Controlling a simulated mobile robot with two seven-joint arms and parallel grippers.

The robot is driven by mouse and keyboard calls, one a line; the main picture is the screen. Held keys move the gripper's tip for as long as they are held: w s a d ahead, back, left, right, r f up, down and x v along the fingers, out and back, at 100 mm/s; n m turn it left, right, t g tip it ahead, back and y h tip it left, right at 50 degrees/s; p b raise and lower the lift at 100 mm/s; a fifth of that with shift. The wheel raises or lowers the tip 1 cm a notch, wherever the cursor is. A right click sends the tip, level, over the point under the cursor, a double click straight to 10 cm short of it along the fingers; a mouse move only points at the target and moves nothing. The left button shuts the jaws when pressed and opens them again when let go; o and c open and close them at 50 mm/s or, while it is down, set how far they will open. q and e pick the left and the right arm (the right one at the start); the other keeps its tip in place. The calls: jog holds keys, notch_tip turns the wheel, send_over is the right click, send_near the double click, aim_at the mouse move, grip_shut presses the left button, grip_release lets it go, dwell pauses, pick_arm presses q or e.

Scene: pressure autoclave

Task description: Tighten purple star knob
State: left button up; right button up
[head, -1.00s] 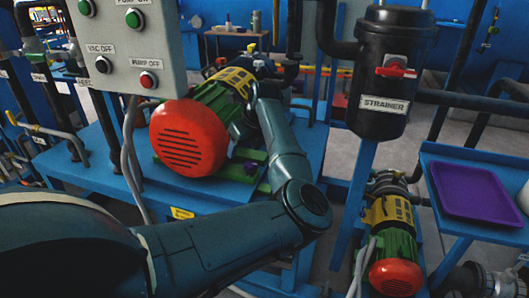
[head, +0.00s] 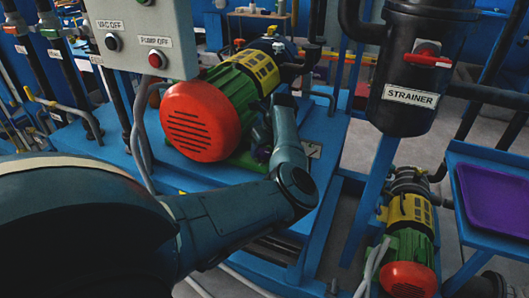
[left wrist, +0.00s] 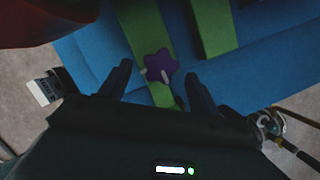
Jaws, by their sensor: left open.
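The purple star knob (left wrist: 161,66) sits on a green bar over the blue base in the left wrist view. A small part of it (head: 262,153) shows in the head view beside the red-capped pump motor, partly hidden by my gripper. My left gripper (left wrist: 158,76) is open, with one dark finger on each side of the knob in the picture. There is visible space between the fingers and the knob; I cannot tell how far the tips are above it. In the head view my left gripper (head: 261,134) is low beside the motor. My right gripper is not in view.
The red motor cover (head: 201,121) is close to the left of my gripper. A grey control box (head: 140,35) hangs above it. The black strainer (head: 413,70), a smaller pump (head: 408,235) and a purple tray (head: 496,196) are to the right.

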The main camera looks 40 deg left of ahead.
pick_arm(q)
jog(key=shift+x, duration=0.8)
jog(key=shift+c, duration=0.2)
jog(key=c, duration=0.9)
